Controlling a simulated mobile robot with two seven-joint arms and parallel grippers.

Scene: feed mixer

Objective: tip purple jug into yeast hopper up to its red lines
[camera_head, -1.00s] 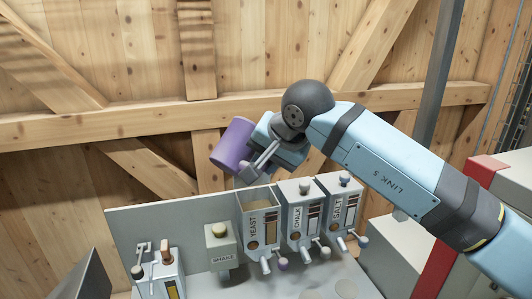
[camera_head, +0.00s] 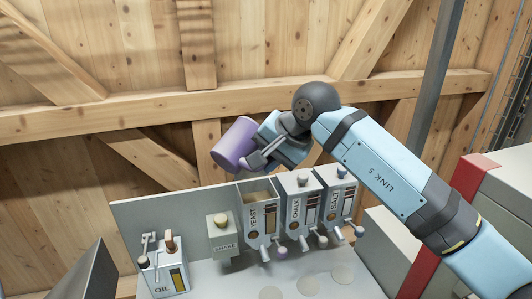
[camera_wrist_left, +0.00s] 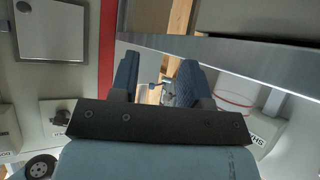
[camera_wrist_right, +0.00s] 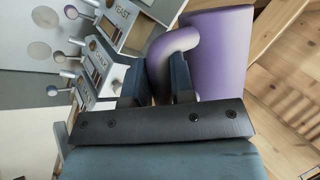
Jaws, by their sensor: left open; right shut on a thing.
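The purple jug (camera_head: 235,143) is tilted in the air above and slightly left of the yeast hopper (camera_head: 262,222). My right gripper (camera_head: 259,158) is shut on the jug's handle; the right wrist view shows the handle (camera_wrist_right: 169,52) between the fingers. The hopper is open at the top, with a beige inside; its label also shows in the right wrist view (camera_wrist_right: 118,20). No stream from the jug is visible, and I cannot make out red lines on the hopper. My left gripper (camera_wrist_left: 155,78) is open and empty in the left wrist view; it is outside the head view.
Closed chalk (camera_head: 298,212) and salt (camera_head: 337,205) hoppers stand right of the yeast hopper. A shake box (camera_head: 221,240) and an oil unit (camera_head: 166,272) stand to its left. A wooden wall (camera_head: 120,60) is behind. A metal edge (camera_wrist_left: 240,70) lies near my left gripper.

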